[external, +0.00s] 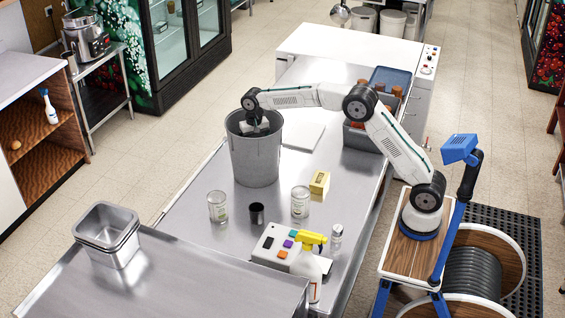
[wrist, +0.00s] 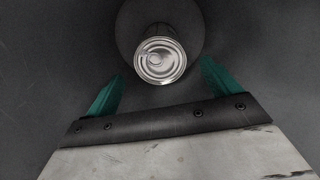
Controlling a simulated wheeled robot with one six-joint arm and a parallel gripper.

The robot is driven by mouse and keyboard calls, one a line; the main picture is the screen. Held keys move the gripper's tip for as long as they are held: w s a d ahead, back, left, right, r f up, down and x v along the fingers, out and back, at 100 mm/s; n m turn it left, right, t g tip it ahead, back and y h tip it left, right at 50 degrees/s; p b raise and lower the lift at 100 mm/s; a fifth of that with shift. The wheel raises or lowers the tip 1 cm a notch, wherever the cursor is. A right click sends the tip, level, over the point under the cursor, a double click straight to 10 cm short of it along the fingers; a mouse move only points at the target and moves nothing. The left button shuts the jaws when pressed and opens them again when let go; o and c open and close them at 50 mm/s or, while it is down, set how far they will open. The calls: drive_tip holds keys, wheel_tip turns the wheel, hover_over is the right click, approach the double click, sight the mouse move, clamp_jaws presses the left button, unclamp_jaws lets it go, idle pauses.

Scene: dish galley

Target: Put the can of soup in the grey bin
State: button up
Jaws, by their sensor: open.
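The grey bin (external: 254,158) stands on the metal counter near its left edge. My gripper (external: 256,122) points down into the bin's mouth, with its tips hidden by the wall in the external view. In the wrist view my gripper (wrist: 160,85) is open, its two green fingers apart with nothing between them. A can (wrist: 160,62) with a silver ring-pull lid is inside the bin, just beyond the fingertips and apart from them. Its label is hidden from above, so I cannot read what it is. The can is hidden in the external view.
Two glass jars (external: 218,206) (external: 300,201), a dark cup (external: 257,214), a yellow box (external: 320,182), a small shaker (external: 336,237) and a yellow-topped spray bottle (external: 310,265) stand nearer the front. A blue-grey crate (external: 362,137) with bottles is right.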

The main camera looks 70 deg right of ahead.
drive_tip(key=shift+r, duration=1.65)
